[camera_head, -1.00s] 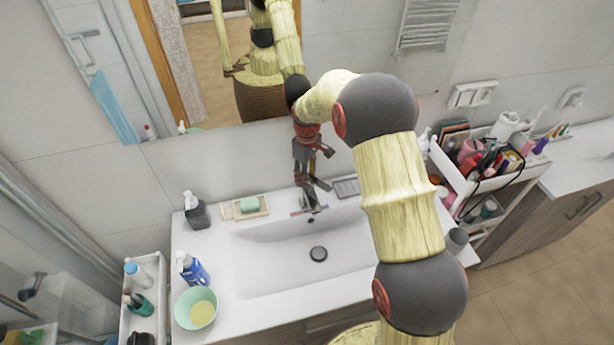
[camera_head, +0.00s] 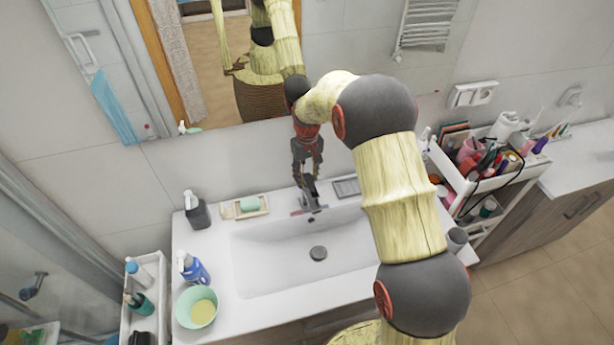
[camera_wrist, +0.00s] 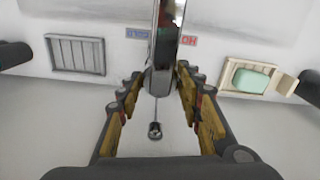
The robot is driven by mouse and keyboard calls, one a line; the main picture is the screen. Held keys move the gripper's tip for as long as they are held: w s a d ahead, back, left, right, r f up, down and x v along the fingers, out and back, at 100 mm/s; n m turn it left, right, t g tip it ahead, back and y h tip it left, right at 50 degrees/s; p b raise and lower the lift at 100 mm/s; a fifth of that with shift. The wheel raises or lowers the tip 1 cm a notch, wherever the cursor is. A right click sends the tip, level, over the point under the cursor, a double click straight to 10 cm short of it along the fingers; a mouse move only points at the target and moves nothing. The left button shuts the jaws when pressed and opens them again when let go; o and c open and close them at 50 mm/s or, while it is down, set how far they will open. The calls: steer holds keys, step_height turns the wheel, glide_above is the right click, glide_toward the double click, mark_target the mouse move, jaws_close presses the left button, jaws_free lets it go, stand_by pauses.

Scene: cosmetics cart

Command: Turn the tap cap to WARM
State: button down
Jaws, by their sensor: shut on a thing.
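The chrome tap (camera_head: 311,200) stands at the back edge of the white sink. In the wrist view its cap (camera_wrist: 162,72) is a long shiny bar pointing up the picture. A blue label (camera_wrist: 137,33) lies to its left and a red label (camera_wrist: 188,41), seemingly HOT upside down, to its right. The exact contact is partly hidden by the fingers.
A soap dish (camera_head: 246,207) with green soap and a dark dispenser (camera_head: 196,211) stand left of the tap. A grey ridged dish (camera_head: 347,187) is close on the right. The mirror and wall rise behind. The basin (camera_head: 275,260) is empty.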

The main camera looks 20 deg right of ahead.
mark_target(307, 175)
stand_by(0.3)
steer(key=c, duration=1.3)
jaws_free()
steer(key=shift+o, duration=0.6)
step_height(307, 175, up, 12)
steer(key=shift+w, duration=0.1)
